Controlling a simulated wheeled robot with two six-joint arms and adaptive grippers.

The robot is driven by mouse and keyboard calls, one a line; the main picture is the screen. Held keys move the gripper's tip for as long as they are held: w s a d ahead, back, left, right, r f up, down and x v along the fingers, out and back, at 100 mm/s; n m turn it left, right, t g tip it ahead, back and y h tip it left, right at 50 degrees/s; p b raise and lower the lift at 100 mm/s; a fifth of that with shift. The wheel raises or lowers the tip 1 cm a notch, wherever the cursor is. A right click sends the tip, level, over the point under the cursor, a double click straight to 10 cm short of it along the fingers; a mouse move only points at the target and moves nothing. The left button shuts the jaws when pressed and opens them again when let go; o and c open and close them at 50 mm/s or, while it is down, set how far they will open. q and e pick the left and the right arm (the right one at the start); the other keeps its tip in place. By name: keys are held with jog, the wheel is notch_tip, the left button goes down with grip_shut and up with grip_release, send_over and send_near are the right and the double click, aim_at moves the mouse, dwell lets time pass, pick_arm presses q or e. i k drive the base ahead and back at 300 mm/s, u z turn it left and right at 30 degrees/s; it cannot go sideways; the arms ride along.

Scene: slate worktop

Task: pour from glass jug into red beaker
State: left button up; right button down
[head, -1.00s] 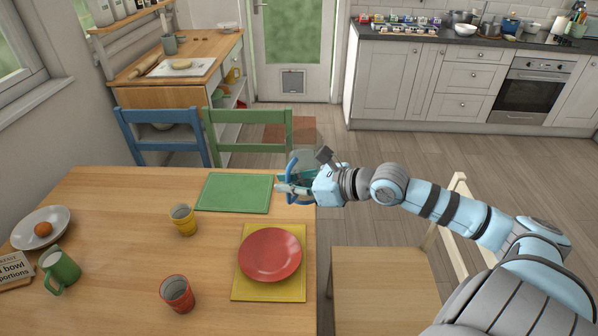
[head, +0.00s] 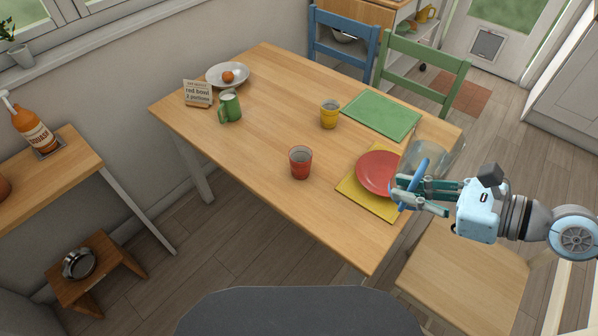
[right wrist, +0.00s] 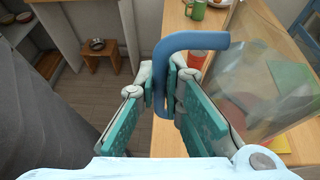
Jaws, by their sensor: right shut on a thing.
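The glass jug (head: 432,158) is clear with a blue handle (head: 418,180). My right gripper (head: 402,193) is shut on the handle and holds the jug over the table's right edge, near the red plate. In the right wrist view the fingers close around the blue handle (right wrist: 187,42), and the clear jug body (right wrist: 262,80) stands to its right. The red beaker (head: 300,162) stands upright on the wooden table, left of the jug and apart from it. It shows partly behind the handle in the right wrist view (right wrist: 181,107). My left gripper is not in view.
A red plate (head: 378,173) lies on a yellow mat (head: 362,203). A yellow cup (head: 330,115), green mat (head: 381,116), green mug (head: 230,107), sign (head: 198,93) and bowl with an orange item (head: 214,80) are on the table. Bare wood surrounds the red beaker.

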aim_at(300, 156)
jog(key=z, duration=0.05)
jog(key=k, duration=0.1)
jog(key=u, duration=2.45)
jog(key=i, duration=1.55)
jog(key=z, duration=2.5)
